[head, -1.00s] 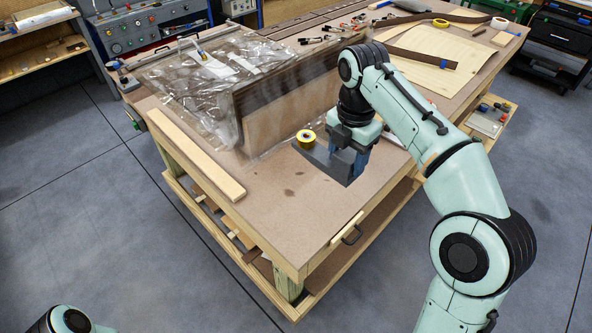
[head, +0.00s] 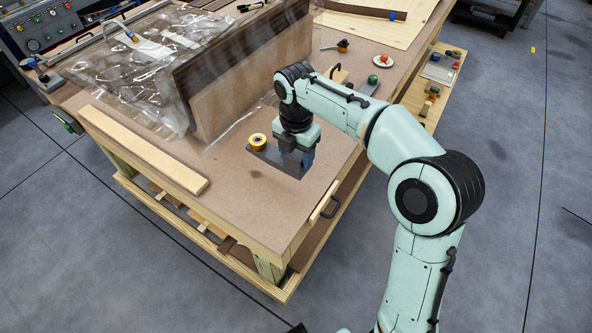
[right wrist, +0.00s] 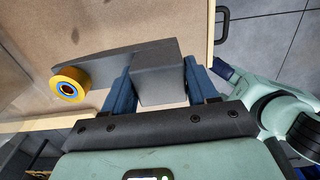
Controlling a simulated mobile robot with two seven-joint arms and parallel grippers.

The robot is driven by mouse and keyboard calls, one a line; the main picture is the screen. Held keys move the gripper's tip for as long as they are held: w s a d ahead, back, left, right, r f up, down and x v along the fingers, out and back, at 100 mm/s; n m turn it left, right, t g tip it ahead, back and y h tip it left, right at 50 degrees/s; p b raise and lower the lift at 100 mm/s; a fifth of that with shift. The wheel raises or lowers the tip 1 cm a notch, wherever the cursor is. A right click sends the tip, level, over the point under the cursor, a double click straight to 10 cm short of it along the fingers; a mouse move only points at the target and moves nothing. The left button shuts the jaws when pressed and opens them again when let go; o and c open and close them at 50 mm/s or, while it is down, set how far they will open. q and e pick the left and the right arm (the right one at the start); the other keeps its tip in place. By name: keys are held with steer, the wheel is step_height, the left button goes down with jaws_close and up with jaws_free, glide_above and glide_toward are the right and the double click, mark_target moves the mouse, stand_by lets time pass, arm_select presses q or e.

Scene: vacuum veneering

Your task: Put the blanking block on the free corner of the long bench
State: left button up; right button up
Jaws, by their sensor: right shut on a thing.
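My right gripper (head: 300,160) is over the near part of the long bench (head: 250,215). Its blue fingers (right wrist: 154,85) are shut on a grey block (right wrist: 158,78), which I take as the blanking block. A flat, dark grey tapered piece (right wrist: 105,67) extends left from behind the block, with a yellow roll (right wrist: 70,85) at its narrow end. I cannot tell whether these are joined to the block, or whether the block touches the bench top. In the head view the block is mostly hidden by the gripper. The near corner of the bench top is bare. My left gripper is not in view.
A clear bag (head: 130,60) with a brown panel (head: 250,75) covers the bench's left back. A pale wood strip (head: 145,148) lies along the left edge.

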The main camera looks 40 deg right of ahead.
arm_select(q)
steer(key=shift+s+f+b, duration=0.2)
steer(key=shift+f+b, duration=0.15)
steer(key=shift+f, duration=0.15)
arm_select(e)
steer(key=shift+f, duration=2.55)
steer(key=shift+f, duration=0.2)
steer(key=o, duration=1.2)
steer(key=shift+r, duration=0.1)
step_height(320, 180, up, 12)
steer(key=shift+r+p, duration=0.1)
steer(key=shift+p, duration=1.15)
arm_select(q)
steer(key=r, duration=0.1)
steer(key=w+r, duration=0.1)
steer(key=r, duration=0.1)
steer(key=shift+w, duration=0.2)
